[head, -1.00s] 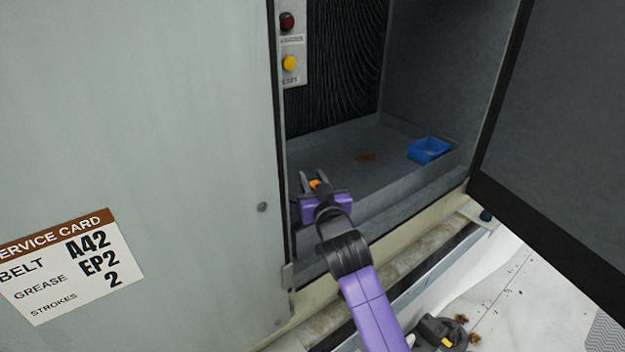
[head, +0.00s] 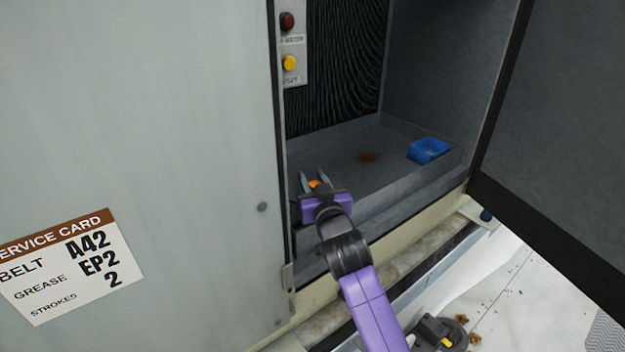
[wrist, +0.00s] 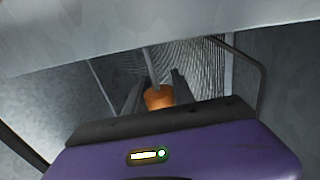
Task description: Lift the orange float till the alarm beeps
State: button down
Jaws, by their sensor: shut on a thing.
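The orange float (head: 315,184) is at the lower left of the open cooler compartment. In the wrist view the float (wrist: 158,97) sits between my two dark fingers, with a thin rod rising from its top. My gripper (head: 315,180) is shut on the float, and its purple body hides part of it. In the wrist view my gripper (wrist: 157,88) points into the compartment. The alarm panel (head: 293,45) on the left of the opening has a dark red lamp (head: 287,21) above a yellow button (head: 289,63). The red lamp looks unlit.
A blue tray (head: 428,150) and a rusty stain (head: 368,157) are on the grey basin floor. A grey cabinet panel (head: 200,120) with a service card (head: 68,266) borders the opening on the left. An open dark door (head: 560,130) stands at the right.

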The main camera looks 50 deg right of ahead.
notch_tip(320, 180, up, 2)
jog(key=shift+r+p, duration=0.2)
jog(key=shift+p, duration=0.5)
jog(key=c, duration=1.1)
grip_release()
jog(key=shift+b+v, duration=0.9)
jog(key=shift+v, duration=3.05)
